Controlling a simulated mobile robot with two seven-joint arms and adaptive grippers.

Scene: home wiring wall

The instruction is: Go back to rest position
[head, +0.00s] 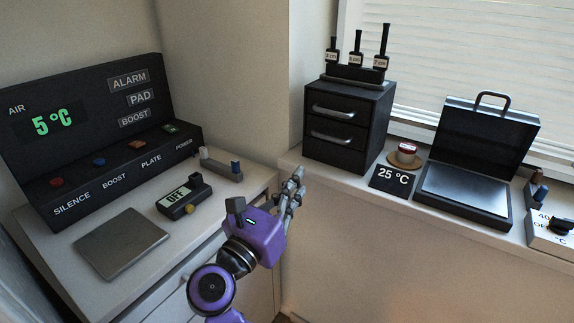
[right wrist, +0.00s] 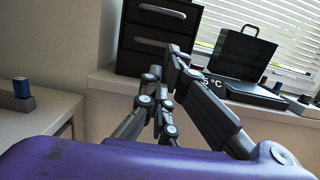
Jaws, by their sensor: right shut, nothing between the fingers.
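My right gripper (head: 294,186) is purple with grey fingers. In the head view it is raised in front of the corner between the left counter and the window ledge. Its fingers are shut with nothing between them and point up and away. In the right wrist view the closed fingers (right wrist: 165,85) reach toward the black drawer unit (right wrist: 155,35), apart from it as far as I can see. My left gripper is not in either view.
The left counter (head: 215,205) holds a black control panel (head: 90,140) reading 5 °C, a grey pad (head: 122,243) and an OFF device (head: 184,197). The ledge holds a drawer unit (head: 345,128), a 25 °C display (head: 393,178) and an open black case (head: 465,190).

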